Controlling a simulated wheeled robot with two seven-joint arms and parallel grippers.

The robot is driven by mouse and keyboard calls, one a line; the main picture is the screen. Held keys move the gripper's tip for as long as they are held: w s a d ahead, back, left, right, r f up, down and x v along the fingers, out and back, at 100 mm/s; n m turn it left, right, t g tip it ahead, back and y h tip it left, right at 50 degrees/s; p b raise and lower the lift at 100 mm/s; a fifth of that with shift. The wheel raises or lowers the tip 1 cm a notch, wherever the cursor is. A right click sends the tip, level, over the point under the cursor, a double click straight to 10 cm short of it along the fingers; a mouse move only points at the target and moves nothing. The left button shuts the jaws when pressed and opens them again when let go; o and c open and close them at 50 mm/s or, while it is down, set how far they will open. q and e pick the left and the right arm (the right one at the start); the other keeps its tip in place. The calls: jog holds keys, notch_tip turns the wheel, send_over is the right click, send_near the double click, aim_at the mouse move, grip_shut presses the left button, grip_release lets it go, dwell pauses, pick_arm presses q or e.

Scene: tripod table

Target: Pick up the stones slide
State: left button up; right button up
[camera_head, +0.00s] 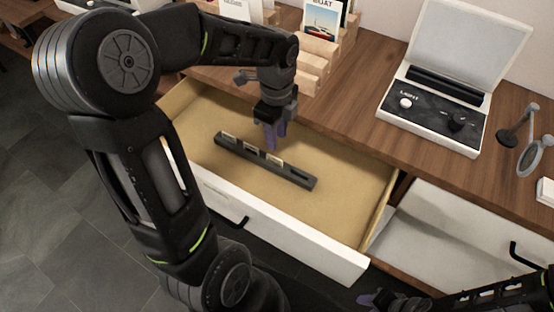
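A dark slide rack (265,166) lies in the open drawer, slanting down to the right. Pale slides stand in it: a left one (230,135), a middle one (252,147) and a right one (275,160). Their labels are too small to read, so I cannot tell which is the stones slide. The rack's right end shows an empty slot. My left gripper (274,137) points down just above and behind the rack, near the right slide, seemingly apart from it. Its purple fingers overlap in this view. My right gripper (382,299) is at the bottom edge, low and partly cut off.
The open drawer (345,210) has a white front and a bare floor around the rack. On the wooden top stand a white light-box device (435,115) with a raised lid, a wooden card rack (318,60) and a magnifier stand (530,155). A white lower compartment (430,240) is at right.

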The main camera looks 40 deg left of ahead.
aim_at(276, 158)
pick_arm(q)
jog(key=shift+f, duration=1.35)
jog(key=shift+s+d+f+b, duration=0.15)
jog(key=shift+f+b, duration=0.25)
jog(key=shift+f, duration=0.95)
jog(key=shift+s+a+f+b, duration=0.1)
jog(key=shift+f+b, duration=0.3)
jog(key=shift+f, duration=0.9)
grip_shut()
